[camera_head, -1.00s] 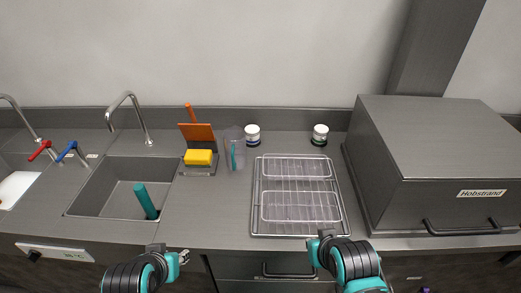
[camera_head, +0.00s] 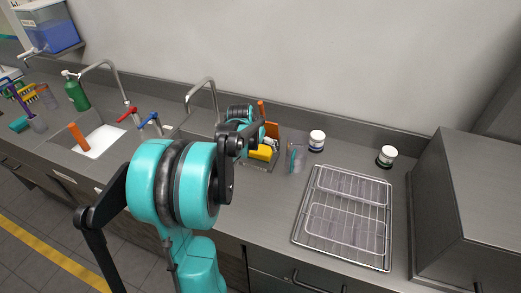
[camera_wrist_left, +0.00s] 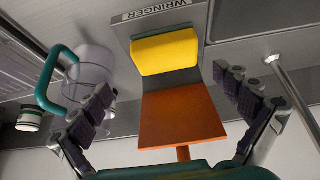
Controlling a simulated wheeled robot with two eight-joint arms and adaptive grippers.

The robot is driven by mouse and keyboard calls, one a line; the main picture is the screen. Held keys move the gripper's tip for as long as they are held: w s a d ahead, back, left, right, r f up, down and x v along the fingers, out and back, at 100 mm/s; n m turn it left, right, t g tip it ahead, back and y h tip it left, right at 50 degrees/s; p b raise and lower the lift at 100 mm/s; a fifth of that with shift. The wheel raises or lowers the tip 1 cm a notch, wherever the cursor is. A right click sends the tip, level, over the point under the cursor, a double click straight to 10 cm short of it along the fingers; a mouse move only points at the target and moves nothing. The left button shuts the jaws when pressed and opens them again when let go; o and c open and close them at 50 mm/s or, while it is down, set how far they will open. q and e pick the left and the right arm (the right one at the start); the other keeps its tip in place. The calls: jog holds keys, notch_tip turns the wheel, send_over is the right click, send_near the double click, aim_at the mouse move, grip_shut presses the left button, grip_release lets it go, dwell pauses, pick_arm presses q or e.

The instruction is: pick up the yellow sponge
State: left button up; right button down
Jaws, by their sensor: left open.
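The yellow sponge (camera_head: 262,153) rests on a grey holder at the back of the counter, in front of an upright orange plate with a handle (camera_head: 271,127). In the left wrist view the sponge (camera_wrist_left: 165,52) lies between the lines of my open fingers, and the orange plate (camera_wrist_left: 180,116) is nearer the camera. The holder (camera_wrist_left: 160,15) carries the word "WRINGER". My left gripper (camera_wrist_left: 165,82) is open and empty, with a finger on each side of the plate and sponge. In the head view my arm partly hides the gripper and sponge. My right gripper is out of view.
Two white jars (camera_head: 317,140) (camera_head: 387,156) and a wire rack (camera_head: 342,268) are further right, beside a large grey box (camera_head: 475,205). Sinks lie to the left.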

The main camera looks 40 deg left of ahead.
aim_at(260, 149)
pick_arm(q)
jog(key=b+x, duration=0.1)
jog(key=x, duration=0.1)
jog(key=b+x, duration=0.1)
jog(key=x, duration=0.2)
jog(key=a+b+x, duration=0.1)
jog(key=x, duration=0.2)
jog(key=shift+f, duration=0.1)
jog(key=c, duration=0.8)
jog(key=shift+o, duration=0.2)
